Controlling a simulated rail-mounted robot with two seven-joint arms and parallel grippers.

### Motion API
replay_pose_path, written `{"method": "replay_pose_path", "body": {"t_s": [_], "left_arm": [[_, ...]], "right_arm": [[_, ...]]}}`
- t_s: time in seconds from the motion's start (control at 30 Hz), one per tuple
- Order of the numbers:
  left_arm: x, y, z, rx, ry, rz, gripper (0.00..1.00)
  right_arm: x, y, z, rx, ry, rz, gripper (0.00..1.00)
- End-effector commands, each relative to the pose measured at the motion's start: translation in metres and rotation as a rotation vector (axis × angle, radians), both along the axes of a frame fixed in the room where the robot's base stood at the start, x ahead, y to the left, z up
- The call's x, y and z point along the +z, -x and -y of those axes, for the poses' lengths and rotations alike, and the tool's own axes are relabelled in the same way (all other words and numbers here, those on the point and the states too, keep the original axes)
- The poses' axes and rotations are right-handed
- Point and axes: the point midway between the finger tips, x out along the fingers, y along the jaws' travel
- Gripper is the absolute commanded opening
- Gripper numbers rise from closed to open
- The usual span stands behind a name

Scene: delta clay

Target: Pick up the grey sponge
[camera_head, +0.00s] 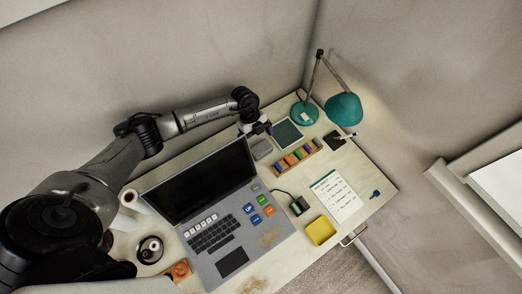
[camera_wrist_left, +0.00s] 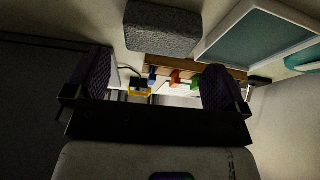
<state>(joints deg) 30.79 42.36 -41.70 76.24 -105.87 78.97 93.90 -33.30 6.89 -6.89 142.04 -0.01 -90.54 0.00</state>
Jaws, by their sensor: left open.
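The grey sponge (camera_head: 262,149) lies on the desk just beyond the top right corner of the laptop. In the left wrist view the sponge (camera_wrist_left: 163,29) is a dark grey rough block at the top middle, past the fingers. My left gripper (camera_head: 258,129) is above the back of the desk, close to the sponge on its wall side. In the left wrist view its two fingers (camera_wrist_left: 158,82) are apart with nothing held between them, and the sponge is clear of them. My right gripper is not in view.
The open laptop (camera_head: 206,180) stands beside the sponge. A framed teal panel (camera_head: 287,134) and a wooden rack of coloured blocks (camera_head: 297,158) are to its right. A teal lamp (camera_head: 342,107) stands at the back right. A yellow tray (camera_head: 321,231) sits near the front edge.

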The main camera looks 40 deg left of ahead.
Motion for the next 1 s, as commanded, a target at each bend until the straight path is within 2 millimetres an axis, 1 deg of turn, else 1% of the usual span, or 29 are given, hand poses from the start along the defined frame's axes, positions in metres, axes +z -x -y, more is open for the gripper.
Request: {"method": "replay_pose_path", "body": {"t_s": [0.17,0.4,0.5,0.6,0.8,0.83,1.0], "left_arm": [[-0.015,0.001,0.005,-0.001,0.001,0.001,1.00],[-0.045,0.003,0.016,-0.002,0.001,0.002,1.00],[-0.054,0.004,0.021,-0.001,0.001,0.002,1.00],[-0.056,0.004,0.023,-0.002,0.002,0.003,1.00],[-0.055,0.004,0.023,-0.001,0.001,0.002,1.00],[-0.055,0.004,0.023,-0.001,0.001,0.002,0.99],[-0.055,0.004,0.023,-0.001,0.001,0.002,0.83]], "right_arm": [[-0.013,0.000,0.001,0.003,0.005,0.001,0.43],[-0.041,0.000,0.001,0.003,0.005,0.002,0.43],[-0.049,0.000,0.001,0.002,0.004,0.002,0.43],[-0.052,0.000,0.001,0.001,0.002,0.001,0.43],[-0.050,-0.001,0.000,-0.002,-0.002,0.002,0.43],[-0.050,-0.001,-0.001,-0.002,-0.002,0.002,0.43],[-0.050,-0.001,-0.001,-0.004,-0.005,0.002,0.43]]}}
